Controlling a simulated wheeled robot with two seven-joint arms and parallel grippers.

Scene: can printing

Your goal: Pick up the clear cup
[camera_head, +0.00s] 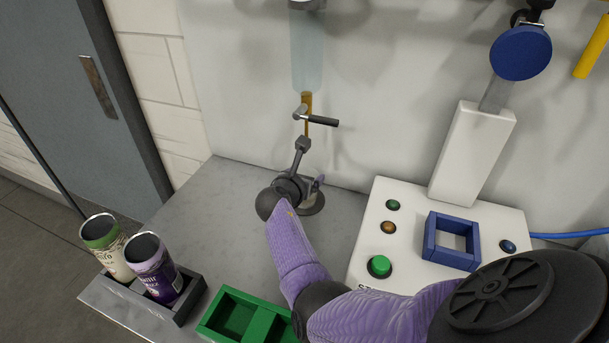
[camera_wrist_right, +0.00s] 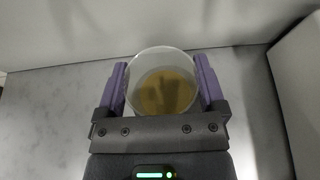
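The clear cup (camera_wrist_right: 162,60) shows in the right wrist view, with amber liquid in it. My right gripper (camera_wrist_right: 162,88) has its two purple fingers against opposite sides of the cup, with no clear gap. In the head view my right gripper (camera_head: 318,181) is at the foot of the dispenser by the back wall. Its wrist and the dark hand hide most of the cup there. My left gripper is not in view.
A dispenser tube (camera_head: 306,60) with a black-handled tap (camera_head: 320,121) hangs above the gripper. A white control panel (camera_head: 360,250) with buttons and a blue square frame (camera_head: 430,245) stands right. Two cans, green-topped (camera_head: 108,250) and purple (camera_head: 155,270), and a green tray (camera_head: 232,318) are front left.

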